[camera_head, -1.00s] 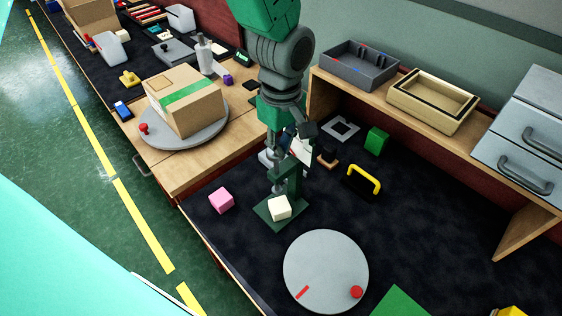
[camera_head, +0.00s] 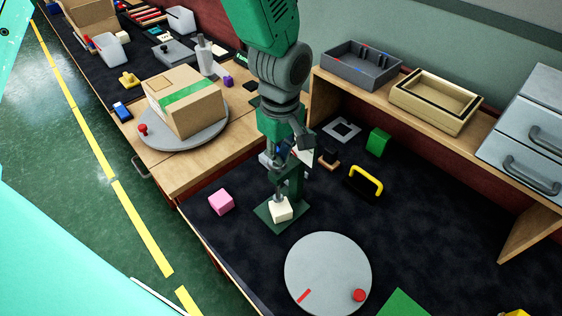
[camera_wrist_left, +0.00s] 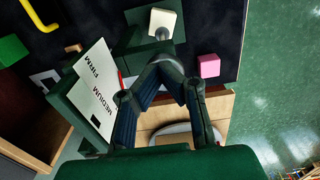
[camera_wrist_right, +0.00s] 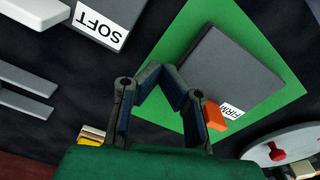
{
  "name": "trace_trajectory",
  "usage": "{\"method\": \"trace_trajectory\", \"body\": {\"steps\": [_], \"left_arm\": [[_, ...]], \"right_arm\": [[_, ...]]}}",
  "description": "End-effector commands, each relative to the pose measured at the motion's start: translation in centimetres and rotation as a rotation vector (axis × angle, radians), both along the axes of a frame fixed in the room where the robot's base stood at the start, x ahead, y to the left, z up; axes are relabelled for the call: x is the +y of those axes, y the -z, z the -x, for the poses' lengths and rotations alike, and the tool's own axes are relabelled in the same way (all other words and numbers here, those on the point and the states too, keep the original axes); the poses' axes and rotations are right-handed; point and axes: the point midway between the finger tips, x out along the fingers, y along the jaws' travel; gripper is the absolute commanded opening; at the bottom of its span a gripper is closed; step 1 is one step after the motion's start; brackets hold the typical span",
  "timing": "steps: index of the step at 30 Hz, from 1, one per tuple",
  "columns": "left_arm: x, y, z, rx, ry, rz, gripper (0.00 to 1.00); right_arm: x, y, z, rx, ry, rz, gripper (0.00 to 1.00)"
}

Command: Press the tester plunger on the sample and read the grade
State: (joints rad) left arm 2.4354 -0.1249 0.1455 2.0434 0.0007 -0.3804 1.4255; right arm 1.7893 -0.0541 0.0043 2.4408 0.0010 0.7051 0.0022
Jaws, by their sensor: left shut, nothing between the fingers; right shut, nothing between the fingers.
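The cream sample block (camera_head: 281,210) sits on the dark green tester base (camera_head: 262,215). The grey plunger (camera_head: 277,192) comes down onto its top; in the left wrist view the plunger foot (camera_wrist_left: 163,33) overlaps the block (camera_wrist_left: 176,20). My left gripper (camera_head: 282,152) is shut and empty, at the top of the plunger; its fingertips (camera_wrist_left: 172,68) hide the contact. The white grade card (camera_wrist_left: 92,88) reads FIRM and MEDIUM. A red pointer (camera_wrist_left: 121,80) shows at its edge, partly hidden, so its grade cannot be told. My right gripper (camera_wrist_right: 185,92) is shut and empty.
A pink cube (camera_head: 221,202) lies left of the tester, a grey turntable (camera_head: 328,265) in front. A yellow-handled item (camera_head: 365,181) and green cube (camera_head: 378,142) are to the right. Below my right gripper are a green mat (camera_wrist_right: 205,20) and grey slab labelled FIRM (camera_wrist_right: 225,70).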

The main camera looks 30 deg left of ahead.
Motion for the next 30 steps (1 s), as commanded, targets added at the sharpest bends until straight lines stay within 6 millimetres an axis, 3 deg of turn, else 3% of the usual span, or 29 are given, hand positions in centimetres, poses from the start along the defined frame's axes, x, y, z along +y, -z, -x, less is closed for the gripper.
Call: {"method": "trace_trajectory", "body": {"steps": [17,30], "left_arm": [[-0.1,1.9,0.1,0.001,-0.001,-0.003,0.0],[0.0,1.8,0.0,0.001,0.0,0.0,0.0]], "right_arm": [[0.0,0.9,0.0,0.0,-0.001,-0.001,0.0],[0.0,0.8,0.0,-0.001,0.0,0.0,0.0]]}}
